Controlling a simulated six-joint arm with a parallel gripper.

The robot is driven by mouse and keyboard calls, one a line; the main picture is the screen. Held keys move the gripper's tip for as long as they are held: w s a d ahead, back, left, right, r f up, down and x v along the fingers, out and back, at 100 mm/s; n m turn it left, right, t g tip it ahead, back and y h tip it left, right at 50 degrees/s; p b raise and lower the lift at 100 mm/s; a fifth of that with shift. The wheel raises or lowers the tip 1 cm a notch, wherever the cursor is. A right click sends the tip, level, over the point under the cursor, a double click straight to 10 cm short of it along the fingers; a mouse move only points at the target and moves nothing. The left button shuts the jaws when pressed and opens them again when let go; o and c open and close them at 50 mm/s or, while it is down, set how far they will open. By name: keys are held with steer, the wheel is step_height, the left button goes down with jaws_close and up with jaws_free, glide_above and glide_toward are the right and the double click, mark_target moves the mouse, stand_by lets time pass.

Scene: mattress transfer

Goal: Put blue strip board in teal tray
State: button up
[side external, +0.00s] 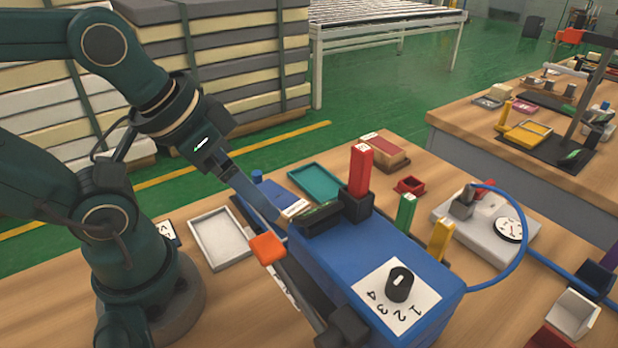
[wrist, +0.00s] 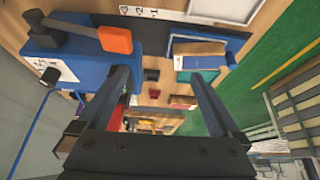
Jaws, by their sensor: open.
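The teal tray (side external: 316,181) lies on the table behind the blue control box; it also shows in the wrist view (wrist: 207,76), beyond my right finger, with no contents visible. A blue board (side external: 270,188) with a pale labelled end lies left of the tray, partly hidden by my gripper (side external: 275,216). In the wrist view the blue board (wrist: 198,62) lies between the teal tray and a dark-edged area. My gripper (wrist: 162,76) is open, with nothing between its fingers. Its fingers appear above or beside the board; contact cannot be told.
The blue control box (side external: 375,265) with a knob and orange flap (side external: 267,249) stands close right of my gripper. A pale empty tray (side external: 220,238) lies at left.

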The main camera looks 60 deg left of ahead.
steer(key=n, duration=0.2)
steer(key=n+g, duration=0.5)
steer(key=n, duration=1.3)
glide_above(279, 196)
step_height(279, 196, down, 6)
steer(key=shift+w+d+r, duration=0.1)
steer(key=shift+f+g, duration=0.3)
steer(key=shift+f, duration=2.5)
steer(key=c, duration=1.5)
steer(key=shift+r, duration=0.15)
steer(key=shift+c, duration=0.2)
